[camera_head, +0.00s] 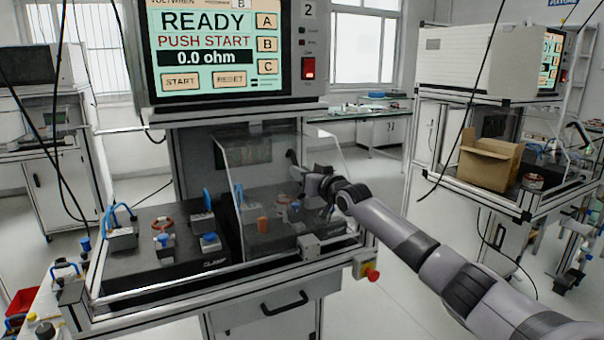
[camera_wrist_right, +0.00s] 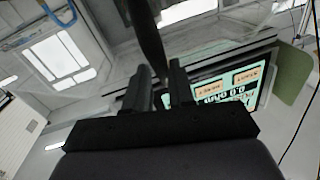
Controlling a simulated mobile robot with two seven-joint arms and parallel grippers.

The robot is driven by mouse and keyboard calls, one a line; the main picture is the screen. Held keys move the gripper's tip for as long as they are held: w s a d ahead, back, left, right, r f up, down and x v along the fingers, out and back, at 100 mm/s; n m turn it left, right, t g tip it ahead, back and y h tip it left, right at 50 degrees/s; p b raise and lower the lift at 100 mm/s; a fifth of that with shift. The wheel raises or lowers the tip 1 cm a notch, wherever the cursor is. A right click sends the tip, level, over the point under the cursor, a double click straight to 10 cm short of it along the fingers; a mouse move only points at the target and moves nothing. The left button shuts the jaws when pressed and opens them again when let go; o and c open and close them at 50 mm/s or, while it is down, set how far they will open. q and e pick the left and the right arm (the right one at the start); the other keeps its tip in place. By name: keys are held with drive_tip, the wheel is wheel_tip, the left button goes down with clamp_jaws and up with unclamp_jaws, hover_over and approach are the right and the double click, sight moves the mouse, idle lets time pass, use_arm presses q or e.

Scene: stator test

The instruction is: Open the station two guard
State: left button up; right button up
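The station two guard (camera_head: 232,172) is a clear, see-through cover over the right part of the bench under the screen. It looks down, with its lower front edge near the bench's front rail. My right arm comes in from the right, and its gripper (camera_head: 292,160) is at the guard's right part, partly seen through or against the clear panel. In the right wrist view, the two fingers of my right gripper (camera_wrist_right: 160,88) stand on either side of a dark bar (camera_wrist_right: 147,35), which fills the gap and looks like the guard's handle. My left gripper is not in view.
The screen (camera_head: 215,45) reads READY, PUSH START, 0.0 ohm. Clamps and a copper ring (camera_head: 162,224) sit on the open left part of the bench. A red button (camera_head: 372,274) is at the front right corner. A cardboard box (camera_head: 488,163) stands on another station at right.

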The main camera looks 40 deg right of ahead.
drive_tip(key=shift+o, duration=0.9)
drive_tip(key=shift+w+d+f, duration=0.15)
drive_tip(key=shift+f, duration=0.05)
drive_tip(key=shift+r, duration=0.1)
drive_tip(key=shift+s+a, duration=0.2)
drive_tip(key=shift+s, duration=0.45)
drive_tip(key=s, duration=0.6)
drive_tip(key=shift+a+b, duration=0.15)
drive_tip(key=shift+b, duration=0.15)
